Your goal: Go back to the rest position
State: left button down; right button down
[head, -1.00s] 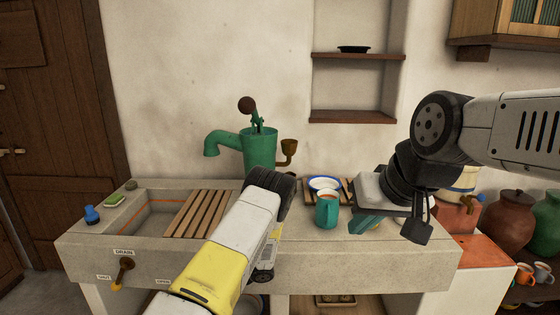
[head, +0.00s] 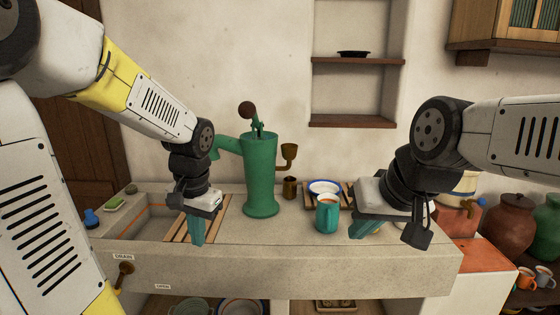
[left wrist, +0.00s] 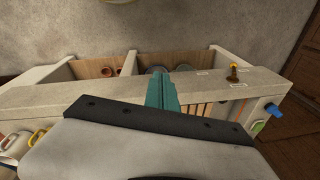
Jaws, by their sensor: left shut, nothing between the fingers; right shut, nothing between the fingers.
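My left gripper (head: 197,230) hangs fingers down over the wooden slats at the sink's right side, in front of the green pump. Its teal fingers are together and empty. They also show in the left wrist view (left wrist: 162,92), pointing away over the counter's front edge. My right gripper (head: 364,228) is at the right part of the counter, just right of the teal mug (head: 327,214). Its fingers are together with nothing in them. Whether it touches the mug or counter is hard to tell.
The green pump (head: 261,175) stands between my grippers. A brown cup (head: 290,188) and a blue-rimmed plate (head: 324,187) are behind the mug. The slats (head: 222,206) lie across the stone sink. A blue bottle (head: 91,217) and green sponge (head: 115,204) are at left. A drain lever (head: 124,271) sticks out in front.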

pick_arm(q)
jog(key=s+d+r+n+t+h, duration=0.2)
jog(key=s+d+r+t+h, duration=0.1)
jog(key=s+r, duration=0.6)
jog(key=shift+s+d+n+t, duration=0.4)
jog(key=shift+s+d+t, duration=0.2)
jog(key=shift+d+t, duration=0.25)
